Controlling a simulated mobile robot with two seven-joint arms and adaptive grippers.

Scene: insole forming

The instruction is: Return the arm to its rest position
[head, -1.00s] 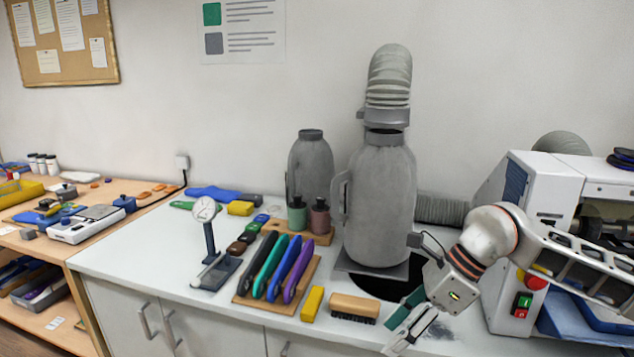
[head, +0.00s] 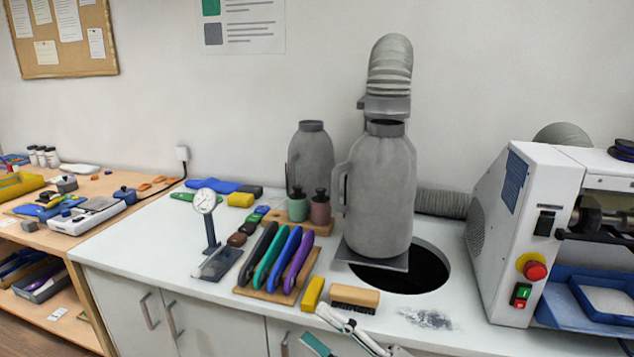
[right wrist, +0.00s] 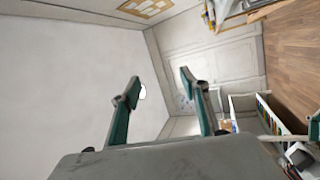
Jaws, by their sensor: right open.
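My right gripper (head: 314,323) shows only in part at the bottom edge of the head view, in front of the counter edge below the brush (head: 354,298). In the right wrist view its two teal fingers (right wrist: 160,82) stand wide apart with nothing between them. Beyond them are a pale wall and a light door. My left gripper is not in view.
A grey canister (head: 380,195) stands beside a round dark hole (head: 425,270) in the white counter (head: 455,340). A grinding machine (head: 545,220) is on the right.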

